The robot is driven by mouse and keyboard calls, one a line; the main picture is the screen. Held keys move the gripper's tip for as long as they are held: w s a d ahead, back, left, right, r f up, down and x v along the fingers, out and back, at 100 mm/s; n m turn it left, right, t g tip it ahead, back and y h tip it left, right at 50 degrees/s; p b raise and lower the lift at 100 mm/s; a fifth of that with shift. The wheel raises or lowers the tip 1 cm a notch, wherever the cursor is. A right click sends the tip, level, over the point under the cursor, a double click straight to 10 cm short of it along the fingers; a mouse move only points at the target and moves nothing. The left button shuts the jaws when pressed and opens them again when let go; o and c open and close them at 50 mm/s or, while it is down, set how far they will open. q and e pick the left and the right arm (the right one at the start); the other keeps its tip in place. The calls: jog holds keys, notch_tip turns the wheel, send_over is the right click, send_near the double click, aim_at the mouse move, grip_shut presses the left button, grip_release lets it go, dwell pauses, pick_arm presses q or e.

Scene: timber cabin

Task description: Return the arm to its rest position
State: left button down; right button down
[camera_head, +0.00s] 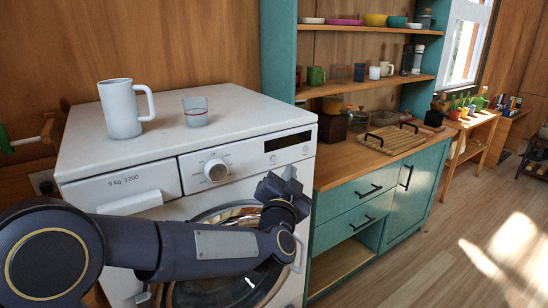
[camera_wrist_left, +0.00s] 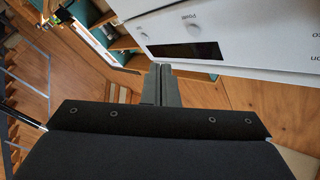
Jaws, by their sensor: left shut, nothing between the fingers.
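My left arm comes in from the left in the head view and crosses in front of the white washing machine (camera_head: 240,155). My left gripper (camera_head: 283,183) is at the front right of the machine, beside its upper right front and above the round door's right side. In the left wrist view the two fingers (camera_wrist_left: 160,84) lie together, shut with nothing between them. That view also shows the washing machine's white front panel (camera_wrist_left: 235,35), upside down, beyond the fingers. My right gripper is in neither view.
A white mug (camera_head: 122,108) and a small clear glass (camera_head: 195,111) stand on the machine. A teal cabinet (camera_head: 365,200) with a wooden top stands to the right, with a slatted rack (camera_head: 394,139) on it. Its lower drawer space is open. The floor (camera_head: 450,240) at right is clear.

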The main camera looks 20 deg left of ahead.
pick_arm(q)
jog(key=shift+s+d, duration=0.6)
jog(key=shift+d, duration=0.15)
jog(key=s+a+f+n+g+h+p, duration=0.1)
jog(key=s+f+g, duration=0.3)
jog(key=s, duration=0.7)
jog(key=s+a+f+n+g+h+p, duration=0.2)
jog(key=s+f+n+g+h, duration=0.1)
jog(key=s, duration=0.8)
jog(key=s+a+f+n+g+h+p, duration=0.2)
jog(key=s+f+g, duration=0.3)
jog(key=s, duration=0.6)
jog(key=shift+a+f+n+g, duration=0.2)
jog(key=shift+f+n+g, duration=0.1)
jog(key=shift+n+g, duration=0.6)
